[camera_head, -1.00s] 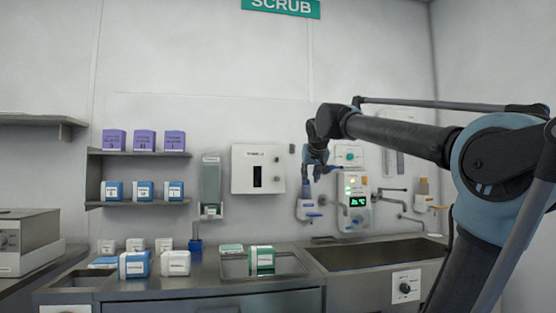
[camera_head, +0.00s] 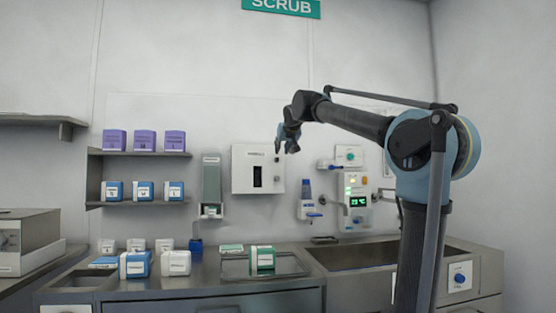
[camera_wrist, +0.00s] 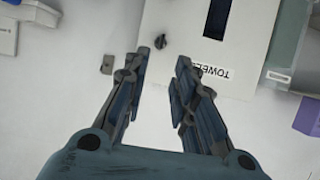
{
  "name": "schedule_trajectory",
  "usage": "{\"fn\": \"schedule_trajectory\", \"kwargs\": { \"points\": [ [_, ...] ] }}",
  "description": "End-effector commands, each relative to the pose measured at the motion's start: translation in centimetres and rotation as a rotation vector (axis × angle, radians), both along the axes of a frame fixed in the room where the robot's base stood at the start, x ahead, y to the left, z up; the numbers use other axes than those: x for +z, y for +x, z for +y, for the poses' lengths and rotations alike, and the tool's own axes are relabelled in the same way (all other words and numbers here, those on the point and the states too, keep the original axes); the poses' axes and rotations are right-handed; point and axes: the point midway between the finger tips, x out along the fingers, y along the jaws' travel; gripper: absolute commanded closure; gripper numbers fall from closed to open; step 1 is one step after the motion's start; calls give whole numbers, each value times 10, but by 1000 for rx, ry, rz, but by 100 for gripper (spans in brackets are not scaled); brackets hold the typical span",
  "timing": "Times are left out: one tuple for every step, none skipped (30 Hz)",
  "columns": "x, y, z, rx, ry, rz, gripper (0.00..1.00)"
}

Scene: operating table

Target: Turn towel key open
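The towel dispenser (camera_head: 250,172) is a white box on the back wall with a dark vertical slot. In the wrist view it shows turned around, with its TOWELS label (camera_wrist: 212,70). Its small dark key knob (camera_wrist: 160,41) shows just beyond the gap between my fingertips, apart from them. My gripper (camera_wrist: 163,62) is open and empty. In the head view my gripper (camera_head: 286,144) is at the dispenser's upper right corner and hides part of it.
A small grey wall plate (camera_wrist: 107,64) is beside the dispenser. A soap dispenser (camera_head: 211,185) hangs on one side, a bottle holder (camera_head: 307,200) and a control unit with a green display (camera_head: 356,198) on the other. Boxes (camera_head: 175,263) stand on the counter below.

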Motion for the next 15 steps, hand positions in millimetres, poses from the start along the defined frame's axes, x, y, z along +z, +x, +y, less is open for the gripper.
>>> {"fn": "schedule_trajectory", "kwargs": {
  "points": [
    [-4,9,2,-1,1,0,75],
    [-5,13,4,-1,0,0,75],
    [-8,20,5,-1,-1,0,75],
    [-10,24,7,-1,-1,0,75],
    [-13,29,8,-1,-1,0,75],
    [-15,35,10,0,0,0,75],
    [-17,40,11,0,0,0,75],
    [-19,44,13,0,0,0,75],
    [-22,50,14,0,1,0,75],
    [-23,54,15,-1,0,0,75],
    [-25,58,16,-1,0,0,75],
    [-27,62,17,-1,-1,0,75],
    [-28,65,18,-1,-1,0,75],
    [-29,69,19,-1,-1,0,75],
    [-31,72,20,-1,-1,0,75]
  ]
}}
